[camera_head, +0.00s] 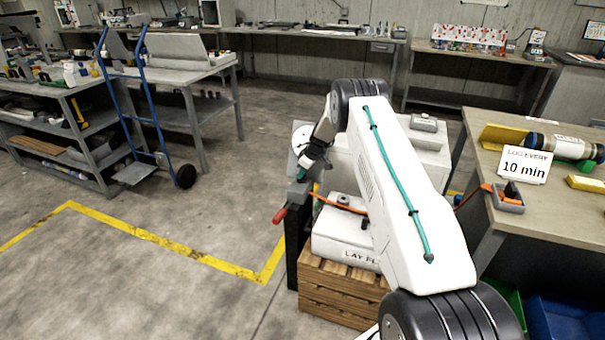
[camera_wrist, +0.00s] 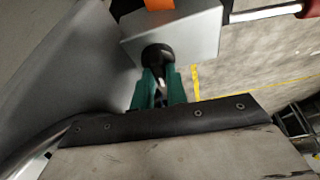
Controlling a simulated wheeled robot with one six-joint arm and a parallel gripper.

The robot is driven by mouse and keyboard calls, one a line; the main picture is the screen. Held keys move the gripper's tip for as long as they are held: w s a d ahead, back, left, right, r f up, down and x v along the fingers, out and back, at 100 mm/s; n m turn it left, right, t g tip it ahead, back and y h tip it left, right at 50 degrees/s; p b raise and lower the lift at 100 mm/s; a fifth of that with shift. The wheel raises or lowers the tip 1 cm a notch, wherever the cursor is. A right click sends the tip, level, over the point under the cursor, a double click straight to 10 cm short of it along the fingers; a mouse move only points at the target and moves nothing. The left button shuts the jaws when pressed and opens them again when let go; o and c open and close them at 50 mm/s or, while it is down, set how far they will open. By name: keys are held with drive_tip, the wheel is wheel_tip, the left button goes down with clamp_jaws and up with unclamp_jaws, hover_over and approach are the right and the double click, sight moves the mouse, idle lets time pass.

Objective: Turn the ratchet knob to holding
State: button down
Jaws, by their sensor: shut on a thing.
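The ratchet knob (camera_wrist: 158,57) is round and black with a pale pointer mark, on the face of a grey metal housing (camera_wrist: 195,35). My gripper (camera_wrist: 159,83) has green fingers shut on the knob, one on each side, seen in the wrist view. The pointer mark shows between the fingers; no position lettering is readable. In the head view my gripper (camera_head: 303,172) is at the grey housing (camera_head: 297,194), and the knob itself is hidden. A lever with a red handle (camera_head: 280,216) sticks out from the housing; the handle also shows in the wrist view (camera_wrist: 309,9).
A white case (camera_head: 345,240) with partly hidden lettering sits on a wooden crate (camera_head: 338,290) beside the housing. An orange strap (camera_head: 340,204) runs near my arm. The right bench (camera_head: 485,165) carries a "10 min" sign (camera_head: 523,164). Floor to the left is clear up to a blue hand truck (camera_head: 122,110).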

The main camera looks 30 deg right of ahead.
drive_tip(key=c, duration=1.4)
unclamp_jaws()
drive_tip(key=v, duration=0.7)
drive_tip(key=shift+r, duration=0.4)
drive_tip(key=shift+s+r, duration=0.1)
